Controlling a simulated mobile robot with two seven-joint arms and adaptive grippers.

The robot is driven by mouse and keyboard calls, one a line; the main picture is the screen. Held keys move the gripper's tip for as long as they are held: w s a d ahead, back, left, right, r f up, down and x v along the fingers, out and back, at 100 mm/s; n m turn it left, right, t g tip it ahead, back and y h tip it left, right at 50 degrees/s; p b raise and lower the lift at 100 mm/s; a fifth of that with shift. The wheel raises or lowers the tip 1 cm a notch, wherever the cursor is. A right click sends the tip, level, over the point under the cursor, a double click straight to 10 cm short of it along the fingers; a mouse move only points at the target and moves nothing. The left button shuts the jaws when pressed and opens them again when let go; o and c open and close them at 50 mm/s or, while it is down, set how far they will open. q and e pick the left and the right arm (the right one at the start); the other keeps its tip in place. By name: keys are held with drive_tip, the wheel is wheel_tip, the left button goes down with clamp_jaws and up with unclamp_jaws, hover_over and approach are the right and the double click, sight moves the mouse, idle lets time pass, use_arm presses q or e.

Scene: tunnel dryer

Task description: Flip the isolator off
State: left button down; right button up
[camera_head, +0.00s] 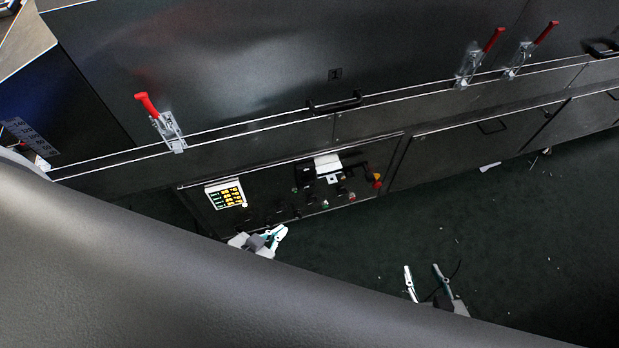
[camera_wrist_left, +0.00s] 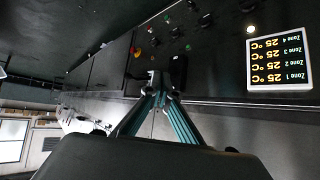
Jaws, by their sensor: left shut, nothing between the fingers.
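The dark control panel (camera_head: 290,195) sits low on the dryer's front. A red and yellow control (camera_head: 376,181) is at its right end; a red one also shows in the left wrist view (camera_wrist_left: 137,52). A black part with a white top (camera_head: 327,164) stands out from the panel's middle. I cannot tell which is the isolator or its position. My left gripper (camera_head: 279,233) is shut and empty, in front of the panel's lower edge; its fingertips (camera_wrist_left: 160,84) overlap a black part in the wrist view, contact unclear. My right gripper (camera_head: 425,274) is open and empty, away from the panel.
A lit zone temperature display (camera_head: 226,194) is at the panel's left. Red-handled toggle clamps (camera_head: 160,122) and a black door handle (camera_head: 335,104) stick out above. My own arm covers the lower left. The dark floor (camera_head: 530,230) at right holds only small scraps.

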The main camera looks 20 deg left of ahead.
use_arm(q)
drive_tip(key=w+d+f+n+g, duration=0.1)
drive_tip(key=w+d+f+n, duration=0.1)
drive_tip(key=w+d+f, duration=0.15)
drive_tip(key=n+g+y, duration=0.1)
drive_tip(key=n+y, duration=0.7)
approach(310, 180)
wheel_tip(310, 180, up, 3)
drive_tip(key=s, duration=0.1)
drive_tip(key=shift+s+r, duration=0.15)
drive_tip(key=shift+s, duration=0.1)
use_arm(e)
drive_tip(key=shift+w+r, duration=0.25)
drive_tip(key=shift+r, duration=0.1)
use_arm(q)
drive_tip(key=b+x, duration=0.1)
drive_tip(key=x, duration=0.8)
drive_tip(key=shift+d+b, duration=0.15)
drive_tip(key=shift+b, duration=0.25)
drive_tip(key=shift+w+a+f, duration=0.2)
drive_tip(key=shift+w+f, duration=0.1)
drive_tip(key=shift+f, duration=0.1)
use_arm(e)
drive_tip(key=shift+w+d+f, duration=0.1)
drive_tip(key=shift+d+f, duration=0.1)
drive_tip(key=shift+f, duration=0.65)
